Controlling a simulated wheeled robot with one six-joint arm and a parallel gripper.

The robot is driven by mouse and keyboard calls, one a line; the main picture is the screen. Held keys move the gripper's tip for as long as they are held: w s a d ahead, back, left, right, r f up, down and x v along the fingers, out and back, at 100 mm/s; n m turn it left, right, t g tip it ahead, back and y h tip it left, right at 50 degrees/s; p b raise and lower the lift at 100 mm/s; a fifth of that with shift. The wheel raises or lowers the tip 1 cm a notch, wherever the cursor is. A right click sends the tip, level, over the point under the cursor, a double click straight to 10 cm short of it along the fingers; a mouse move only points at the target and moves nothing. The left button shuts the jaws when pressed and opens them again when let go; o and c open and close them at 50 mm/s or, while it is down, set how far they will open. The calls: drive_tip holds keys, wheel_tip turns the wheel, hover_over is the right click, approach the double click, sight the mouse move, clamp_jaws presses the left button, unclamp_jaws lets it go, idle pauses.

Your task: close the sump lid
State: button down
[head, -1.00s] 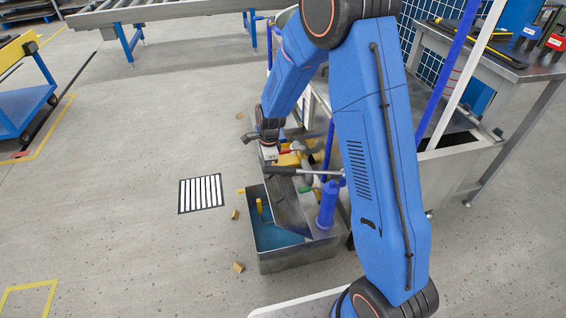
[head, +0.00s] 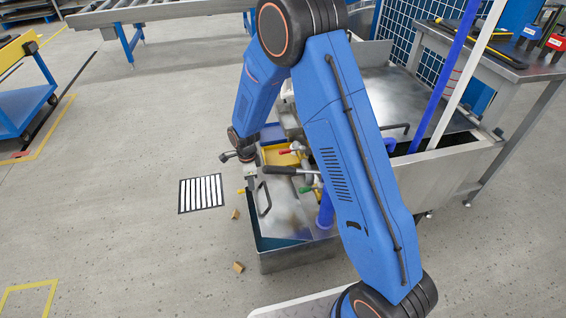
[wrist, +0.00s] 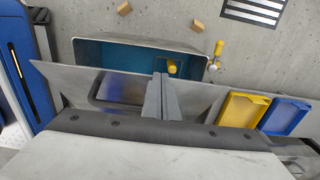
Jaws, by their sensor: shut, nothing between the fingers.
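The sump (head: 290,262) is a grey metal tank with a blue-green inside, low on the floor. Its lid (head: 290,218) is a metal plate with a dark handle (head: 264,198). The lid is tilted over the opening, and a strip of the inside shows at the front left. In the wrist view the lid (wrist: 62,80) stands between the camera and the open tank (wrist: 110,50). My gripper (head: 251,173) is at the lid's far-left edge. In the wrist view its shut fingers (wrist: 158,95) overlap the lid beside the handle; I cannot tell if they touch.
A yellow bin (wrist: 240,108) and a blue bin (wrist: 285,115) sit beside the sump. A blue cylinder (head: 326,211) stands at its right. Wood blocks (head: 238,267) and a striped floor plate (head: 201,193) lie to the left, where the floor is mostly free.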

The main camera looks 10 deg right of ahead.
drive_tip(key=a+f+h, duration=0.1)
drive_tip(key=a+f, duration=0.4)
drive_tip(key=f, duration=0.7)
drive_tip(key=shift+f+h, duration=0.2)
drive_tip(key=shift+h, duration=0.1)
drive_tip(key=shift+s+f, duration=0.1)
idle(0.3)
